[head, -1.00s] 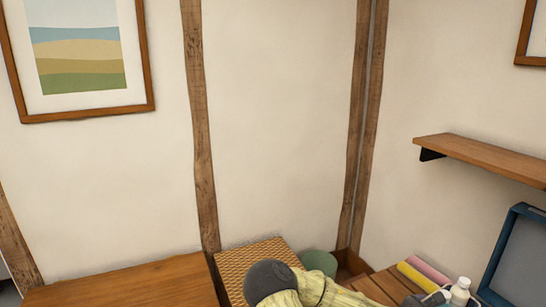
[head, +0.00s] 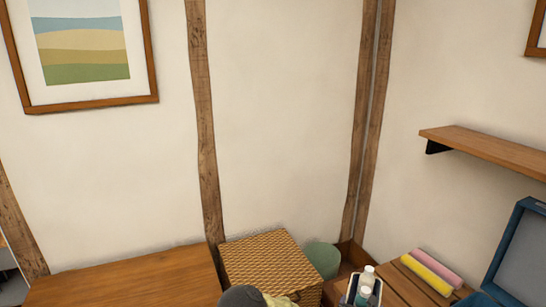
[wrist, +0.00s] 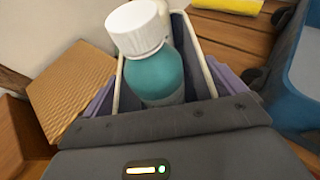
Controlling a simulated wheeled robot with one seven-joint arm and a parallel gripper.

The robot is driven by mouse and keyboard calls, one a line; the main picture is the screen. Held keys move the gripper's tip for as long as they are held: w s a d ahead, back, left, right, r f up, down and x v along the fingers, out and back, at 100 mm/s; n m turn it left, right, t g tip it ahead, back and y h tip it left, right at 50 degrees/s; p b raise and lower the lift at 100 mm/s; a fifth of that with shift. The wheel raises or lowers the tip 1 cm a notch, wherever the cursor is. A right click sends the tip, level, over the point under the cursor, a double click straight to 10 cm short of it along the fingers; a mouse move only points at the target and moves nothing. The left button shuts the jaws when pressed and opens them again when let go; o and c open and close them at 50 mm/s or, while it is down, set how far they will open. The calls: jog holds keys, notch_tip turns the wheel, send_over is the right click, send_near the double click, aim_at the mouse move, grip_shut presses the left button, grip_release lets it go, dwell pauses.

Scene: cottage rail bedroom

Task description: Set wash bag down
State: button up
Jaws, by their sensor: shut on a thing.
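The wash bag is an open-topped dark bag with a pale rim (wrist: 207,62); it holds a teal bottle (wrist: 155,75) with a white cap. In the head view the wash bag (head: 350,289) shows low, right of centre, at the picture's bottom edge, with white-capped bottles in it. My gripper (wrist: 165,92) is shut on the wash bag, its lilac finger pads on either side of it. The underside of the bag is hidden, so I cannot tell whether it touches anything below.
A woven box (head: 268,262) stands left of the bag, beside a wooden surface (head: 130,280). A green bin (head: 323,258) is behind. At right, a slatted wooden top (head: 405,284) bears yellow (head: 427,276) and pink (head: 437,266) rolls near an open blue case (head: 514,260).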

jog(key=s+a+f+n+t+y, duration=0.1)
jog(key=a+f+n+y, duration=0.45)
jog(key=a, duration=0.65)
notch_tip(320, 180, down, 11)
jog(key=b, duration=1)
jog(key=s+r+p, duration=0.2)
jog(key=r+p, duration=1.4)
jog(key=r, duration=0.1)
jog(key=s+r+p, duration=0.2)
jog(key=r+p, duration=1.4)
jog(key=r, duration=0.2)
jog(key=shift+s+m, duration=0.15)
jog(key=shift+m, duration=0.2)
jog(key=shift+a, duration=0.1)
jog(key=s+f, duration=0.4)
jog(key=f, duration=0.1)
jog(key=shift+s+f, duration=0.2)
jog(key=shift+w, duration=0.1)
